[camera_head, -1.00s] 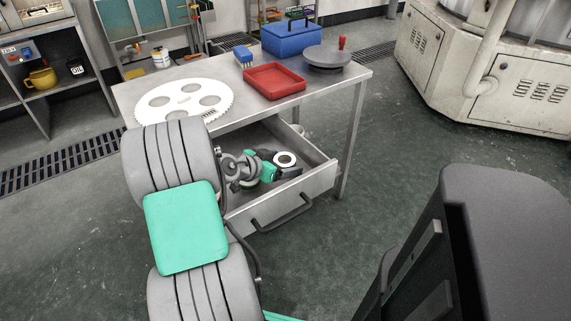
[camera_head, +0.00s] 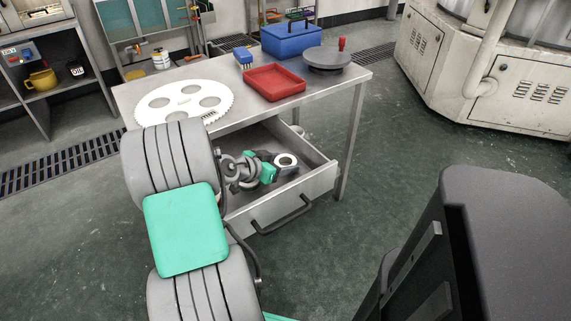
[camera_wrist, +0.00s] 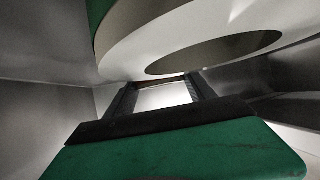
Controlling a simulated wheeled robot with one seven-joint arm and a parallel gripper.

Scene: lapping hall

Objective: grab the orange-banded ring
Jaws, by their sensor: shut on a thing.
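My gripper (camera_head: 277,171) is low in the open drawer, shut on a white-faced ring (camera_head: 286,159) with a dark hole. In the wrist view a bright patch (camera_wrist: 165,97) shows between the dark fingers, with a thin brownish-orange strip (camera_wrist: 160,79) just above it. The band of the held ring is mostly hidden, so its colour is not clear in the head view. A large pale ring (camera_wrist: 140,42) with green at its outer side fills the top of the wrist view, close to the camera. A green-edged ring (camera_head: 248,185) lies under my wrist in the drawer.
The drawer front (camera_head: 265,217) and side walls stand close around my gripper, under the metal table (camera_head: 230,122). On top are a white toothed disc (camera_head: 160,110), red tray (camera_head: 273,95), blue box (camera_head: 292,42), brush and dark round plate (camera_head: 328,60).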

